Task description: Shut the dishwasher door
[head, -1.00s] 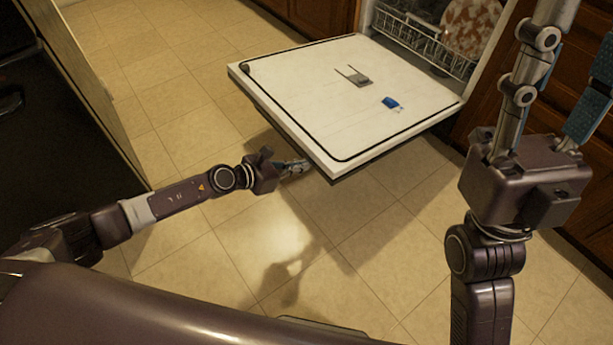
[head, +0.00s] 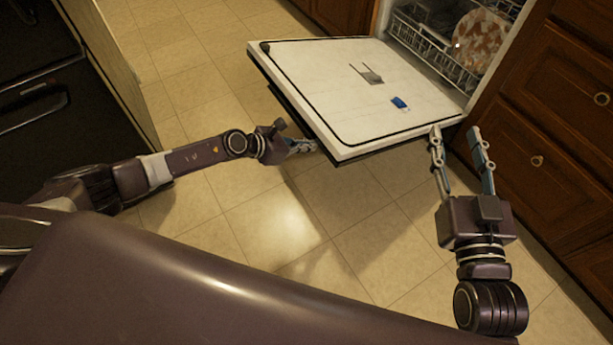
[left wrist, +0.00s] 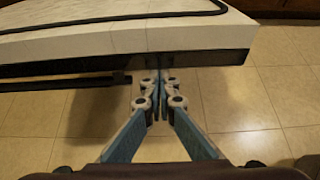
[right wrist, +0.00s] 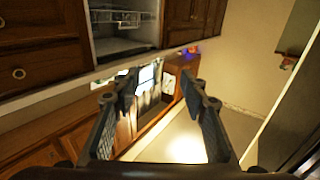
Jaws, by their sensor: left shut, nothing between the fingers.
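The dishwasher door (head: 330,85) hangs open, its white inner panel facing up, with a dark seal line and a blue-marked dispenser (head: 400,103). The dishwasher's rack (head: 432,48) shows behind it. My left gripper (head: 314,145) is shut and empty at the door's near left edge. In the left wrist view its fingertips (left wrist: 160,80) meet the dark lower edge of the door (left wrist: 110,42); whether they touch is unclear. My right gripper (head: 455,132) is open and empty by the door's right side near the cabinets. In the right wrist view its fingers (right wrist: 156,86) stand apart.
A patterned plate (head: 480,42) stands in the rack. Wooden cabinets with drawers (head: 560,100) rise close on the right. A dark appliance (head: 50,110) stands at the left. The tiled floor (head: 270,225) in front of the door is clear.

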